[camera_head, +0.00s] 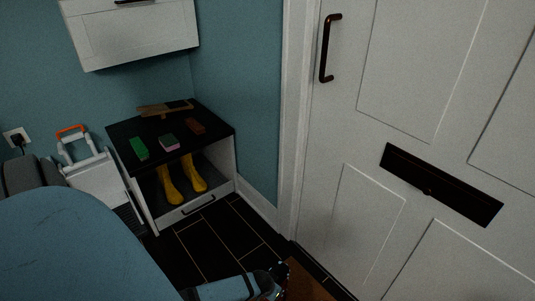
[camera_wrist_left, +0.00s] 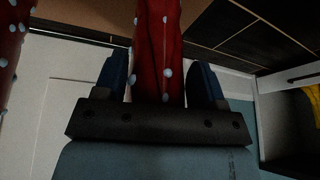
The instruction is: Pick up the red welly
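A red welly with pale dots (camera_wrist_left: 160,45) fills the space between the two blue fingers of my left gripper (camera_wrist_left: 160,82) in the left wrist view. The fingers flank its shaft closely; whether they press on it I cannot tell. A second red welly with the same dots (camera_wrist_left: 12,45) is at the left edge of that view, apart from the gripper. In the head view my left arm covers the lower left, and its hand shows at the bottom centre. The red wellies are not clearly visible there. My right gripper is not in view.
A black-topped cabinet (camera_head: 114,137) holds yellow boots (camera_head: 193,176) and, on top, a green block (camera_head: 139,149), a pink-and-green sponge (camera_head: 168,142) and a brown block (camera_head: 195,127). A white door (camera_head: 340,130) stands right. A brown surface (camera_head: 305,284) lies at the bottom. Dark floor tiles (camera_head: 225,235) are clear.

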